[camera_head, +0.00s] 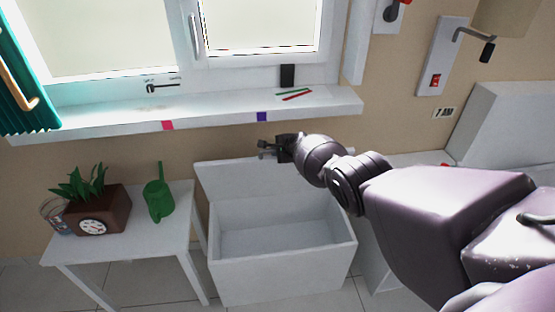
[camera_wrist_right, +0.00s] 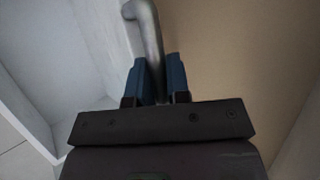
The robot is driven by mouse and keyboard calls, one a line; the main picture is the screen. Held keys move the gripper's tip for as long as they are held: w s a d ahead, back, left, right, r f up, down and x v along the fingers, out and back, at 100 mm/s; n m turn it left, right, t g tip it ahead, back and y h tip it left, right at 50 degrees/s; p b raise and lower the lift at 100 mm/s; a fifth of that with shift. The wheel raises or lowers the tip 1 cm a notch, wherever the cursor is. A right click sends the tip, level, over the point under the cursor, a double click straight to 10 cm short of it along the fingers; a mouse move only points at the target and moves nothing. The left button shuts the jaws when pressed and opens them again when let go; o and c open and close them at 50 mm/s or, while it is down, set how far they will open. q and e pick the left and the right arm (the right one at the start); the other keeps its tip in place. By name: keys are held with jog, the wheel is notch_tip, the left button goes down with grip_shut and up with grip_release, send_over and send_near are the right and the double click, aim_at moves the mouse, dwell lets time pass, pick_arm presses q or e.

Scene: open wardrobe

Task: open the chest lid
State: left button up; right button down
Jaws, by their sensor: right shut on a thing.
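The white chest (camera_head: 285,270) stands on the floor below the window, and its inside is empty where I can see it. Its lid (camera_head: 225,178) is raised and tilted back toward the wall. My right gripper (camera_head: 266,149) is at the lid's upper edge. In the right wrist view its two blue fingers (camera_wrist_right: 160,78) are shut on a grey metal handle (camera_wrist_right: 150,35), with the pale lid (camera_wrist_right: 95,45) beside it. My arm hides part of the lid's right side. My left gripper is not in view.
A white side table (camera_head: 175,205) to the left holds a planter (camera_head: 100,215) with a clock and a green watering can (camera_head: 158,195). The window sill (camera_head: 210,108) juts out above the lid. A white unit (camera_head: 375,255) stands close on the chest's right.

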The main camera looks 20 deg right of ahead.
jog(key=shift+w+d+r, duration=0.15)
jog(key=shift+w+r, duration=0.15)
jog(key=shift+w, duration=0.35)
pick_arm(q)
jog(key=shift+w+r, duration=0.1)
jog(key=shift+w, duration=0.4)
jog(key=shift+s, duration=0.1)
pick_arm(e)
jog(key=c, duration=1.1)
grip_release()
jog(key=shift+f, duration=0.1)
jog(key=shift+s, duration=0.1)
